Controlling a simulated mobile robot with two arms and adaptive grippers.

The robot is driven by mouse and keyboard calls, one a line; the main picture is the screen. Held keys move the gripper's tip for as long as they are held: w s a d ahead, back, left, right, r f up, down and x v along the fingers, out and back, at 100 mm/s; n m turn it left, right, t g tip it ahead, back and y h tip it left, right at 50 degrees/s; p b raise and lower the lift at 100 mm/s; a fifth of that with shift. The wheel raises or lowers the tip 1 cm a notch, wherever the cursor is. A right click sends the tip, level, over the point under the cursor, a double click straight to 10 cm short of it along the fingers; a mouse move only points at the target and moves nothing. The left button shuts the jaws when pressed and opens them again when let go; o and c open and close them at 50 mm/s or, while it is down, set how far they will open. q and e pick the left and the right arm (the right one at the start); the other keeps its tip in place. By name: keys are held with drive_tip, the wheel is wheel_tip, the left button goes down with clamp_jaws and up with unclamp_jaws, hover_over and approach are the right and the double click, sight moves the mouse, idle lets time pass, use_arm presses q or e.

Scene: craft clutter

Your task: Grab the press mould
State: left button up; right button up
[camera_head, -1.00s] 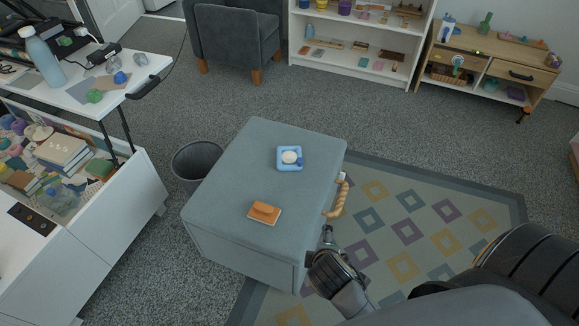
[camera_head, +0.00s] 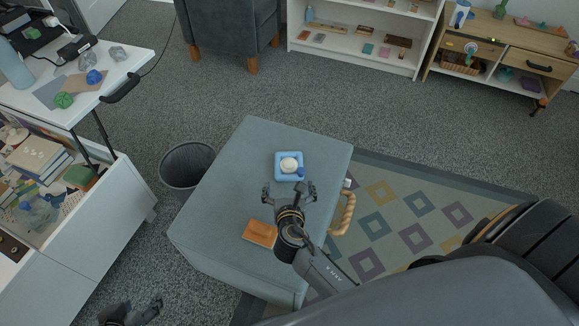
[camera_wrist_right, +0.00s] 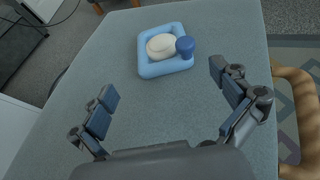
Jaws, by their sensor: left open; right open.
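A blue square dish (camera_head: 289,173) holds a white oval lump (camera_head: 289,164) and a small blue knob (camera_head: 300,172). An orange-brown rectangular block (camera_head: 260,233) lies nearer on the same grey ottoman. I cannot tell for certain which of the two is the press mould. My right gripper (camera_head: 290,190) is open and empty over the ottoman, just on the near side of the blue dish. In the right wrist view the dish (camera_wrist_right: 146,69) lies beyond the spread fingers (camera_wrist_right: 163,85), untouched. My left gripper (camera_head: 132,311) is low at the bottom left, open, partly cut off, over the floor.
The grey ottoman (camera_head: 225,200) has a rope handle (camera_head: 345,213) on its right side. A waste bin (camera_head: 187,165) stands left of it. A cluttered white desk (camera_head: 90,90) is at left. Shelves and a grey armchair (camera_head: 228,22) stand behind. The ottoman's far part is clear.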

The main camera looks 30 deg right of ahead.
sight(289, 169)
drive_tip(key=x, duration=0.3)
drive_tip(key=shift+b, duration=0.4)
drive_tip(key=shift+w+d+f, duration=0.15)
drive_tip(key=shift+w+d, duration=0.05)
drive_tip(key=shift+w, duration=0.1)
drive_tip(key=b+x, duration=0.2)
drive_tip(key=x, duration=0.2)
drive_tip(key=shift+d+f, duration=0.25)
drive_tip(key=shift+w+d+b, duration=0.1)
drive_tip(key=shift+w+b, duration=0.15)
drive_tip(key=shift+b, duration=0.05)
use_arm(q)
drive_tip(key=w+d+r+t+h, duration=0.1)
drive_tip(key=w+d+r+t, duration=0.1)
drive_tip(key=w+r+t, duration=0.2)
drive_tip(key=w+d+r+t+h, duration=0.1)
drive_tip(key=w+d+r+t, duration=0.1)
drive_tip(key=w+r+t, duration=0.3)
wheel_tip(289, 169, up, 4)
drive_tip(key=shift+w+d+f+t+h, duration=0.1)
drive_tip(key=shift+w+d+t+h, duration=0.25)
drive_tip(key=shift+w, duration=0.25)
use_arm(e)
drive_tip(key=shift+c, duration=0.4)
drive_tip(key=c, duration=1.1)
